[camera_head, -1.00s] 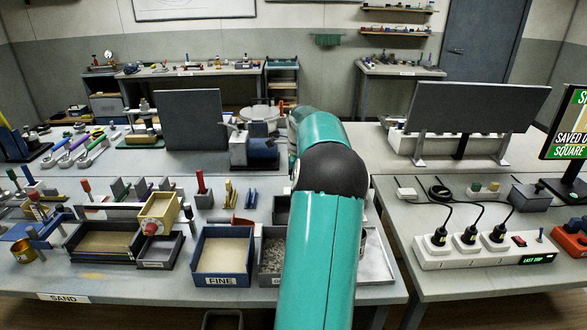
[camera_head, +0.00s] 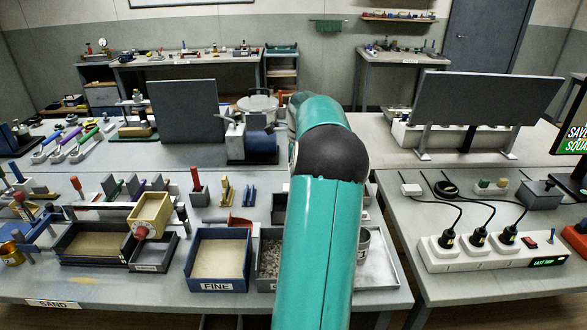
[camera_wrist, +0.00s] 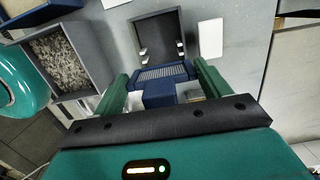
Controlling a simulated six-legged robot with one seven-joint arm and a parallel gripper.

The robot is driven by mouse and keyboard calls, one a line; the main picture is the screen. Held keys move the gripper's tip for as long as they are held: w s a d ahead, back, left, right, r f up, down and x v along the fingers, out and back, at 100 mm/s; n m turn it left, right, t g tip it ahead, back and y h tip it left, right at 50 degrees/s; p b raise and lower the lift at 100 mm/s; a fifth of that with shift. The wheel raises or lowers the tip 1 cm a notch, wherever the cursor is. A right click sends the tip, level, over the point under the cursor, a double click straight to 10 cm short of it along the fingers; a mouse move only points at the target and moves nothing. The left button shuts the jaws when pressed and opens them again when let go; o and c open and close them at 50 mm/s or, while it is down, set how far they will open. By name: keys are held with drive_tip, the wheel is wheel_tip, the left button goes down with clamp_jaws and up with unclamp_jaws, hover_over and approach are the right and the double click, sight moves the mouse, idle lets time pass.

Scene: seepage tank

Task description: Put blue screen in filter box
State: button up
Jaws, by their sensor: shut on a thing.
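In the wrist view, my gripper (camera_wrist: 161,72) is shut on the blue screen (camera_wrist: 165,90), a blue block with a ribbed light face between the green fingers. A dark grey open box (camera_wrist: 158,22), likely the filter box, lies just beyond the screen. Small pale tabs show on its inner side walls. The screen's far edge appears at the box's near opening; I cannot tell whether they touch. In the head view, my teal arm hides the gripper and the screen.
A gravel tray (camera_wrist: 92,38) stands left of the box in the wrist view, and a white plate (camera_wrist: 210,38) lies right of it. In the head view, the FINE sand tray (camera_head: 217,287) stands left of my arm, and a metal tray (camera_head: 385,268) lies right.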

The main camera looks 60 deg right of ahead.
drive_tip(key=shift+w+a+f, duration=0.1)
drive_tip(key=shift+a+f, duration=0.05)
drive_tip(key=shift+f, duration=2.75)
drive_tip(key=shift+f, duration=2)
drive_tip(key=shift+a+f, duration=0.1)
drive_tip(key=shift+f, duration=0.3)
drive_tip(key=o, duration=1)
drive_tip(key=shift+f, duration=0.15)
drive_tip(key=shift+o, duration=0.2)
wheel_tip(320, 180, up, 15)
drive_tip(key=s+d, duration=0.1)
drive_tip(key=shift+s+d, duration=0.15)
drive_tip(key=shift+s, duration=0.1)
